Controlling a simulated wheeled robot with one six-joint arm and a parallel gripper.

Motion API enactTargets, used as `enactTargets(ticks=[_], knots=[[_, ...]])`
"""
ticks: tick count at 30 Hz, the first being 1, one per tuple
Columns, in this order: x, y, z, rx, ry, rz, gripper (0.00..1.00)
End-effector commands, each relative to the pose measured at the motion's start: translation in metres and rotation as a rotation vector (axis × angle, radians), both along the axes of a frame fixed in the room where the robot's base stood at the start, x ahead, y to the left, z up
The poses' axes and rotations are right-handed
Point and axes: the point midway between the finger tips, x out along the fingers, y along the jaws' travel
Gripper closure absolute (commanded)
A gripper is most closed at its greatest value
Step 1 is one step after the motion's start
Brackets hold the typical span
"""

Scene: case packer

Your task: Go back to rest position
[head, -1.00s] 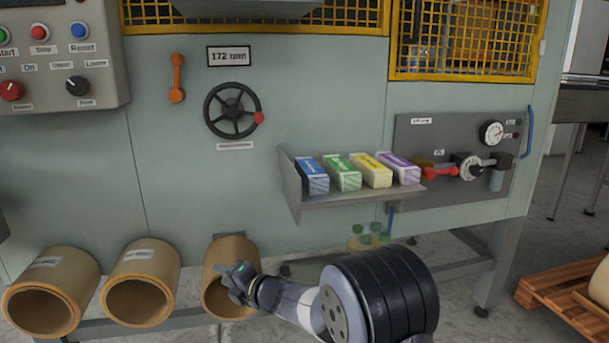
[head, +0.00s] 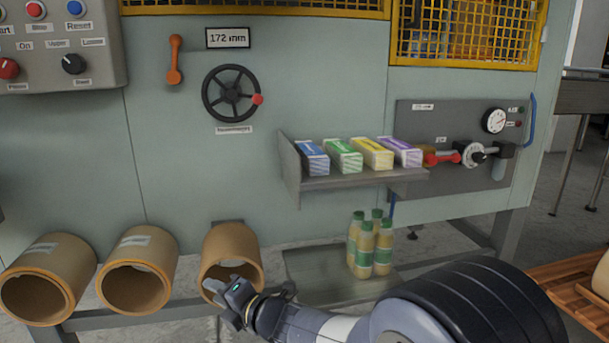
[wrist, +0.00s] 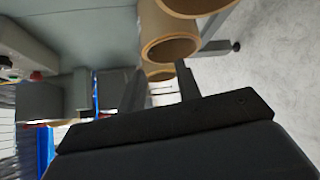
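My gripper (head: 216,303) is in the lower part of the head view, in front of the right one of three tan cylinders (head: 230,243). It covers part of that cylinder's lower rim; I cannot tell whether they touch. My arm reaches in from the lower right. In the wrist view, the dark fingers of my gripper (wrist: 160,88) stand apart with nothing held between them. The tan cylinders also show there beyond the fingers.
A shelf (head: 350,182) holds several coloured cartons. Below it, several green-capped bottles (head: 364,248) stand on a metal tray (head: 308,282). A black handwheel (head: 231,93) and a control box (head: 95,68) are on the machine's front. A wooden pallet (head: 572,285) is at the right.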

Motion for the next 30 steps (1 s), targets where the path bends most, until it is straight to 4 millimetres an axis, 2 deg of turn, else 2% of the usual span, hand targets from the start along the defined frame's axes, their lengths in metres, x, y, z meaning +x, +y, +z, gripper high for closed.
enactTargets(ticks=[3, 10, 23, 30], knots=[[-0.013, -0.003, -0.001, 0.0, -0.001, 0.0, 0.68], [-0.026, -0.006, 0.0, -0.001, 0.0, 0.001, 0.68], [-0.027, -0.007, -0.001, 0.0, 0.002, -0.002, 0.68], [-0.026, -0.018, -0.013, 0.015, 0.047, -0.043, 0.68]])
